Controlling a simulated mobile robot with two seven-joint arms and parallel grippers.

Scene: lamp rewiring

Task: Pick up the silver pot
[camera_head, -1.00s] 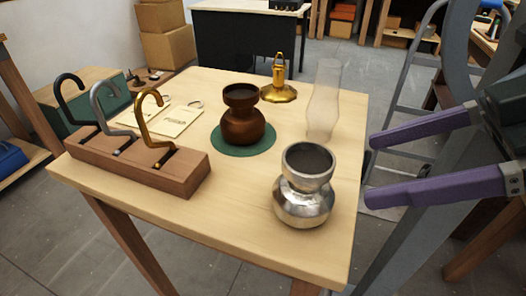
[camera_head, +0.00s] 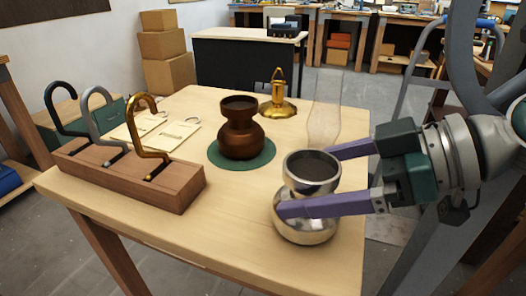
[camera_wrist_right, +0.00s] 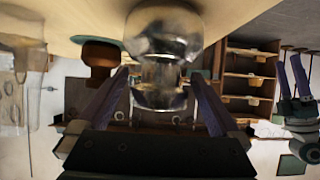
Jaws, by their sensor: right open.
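The silver pot (camera_head: 305,222) stands upright on the near right part of the wooden table (camera_head: 235,235). It has a round body, a narrower neck and a wide dark mouth. My right gripper (camera_head: 303,181) reaches in from the right with purple fingers apart. One finger crosses the near side of the pot; the other is on the far side, its tip hidden. In the right wrist view the pot (camera_wrist_right: 163,50) sits between the two fingers (camera_wrist_right: 162,78); contact cannot be told. What looks like my left gripper (camera_wrist_right: 290,75) shows small at the right there.
A brown pot (camera_head: 240,140) on a green mat (camera_head: 262,160) stands behind, with a brass lamp part (camera_head: 278,105) beyond it. A clear glass chimney (camera_head: 325,110) is close behind my right gripper. A wooden block with hooks (camera_head: 130,180) is at left. The table's front is clear.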

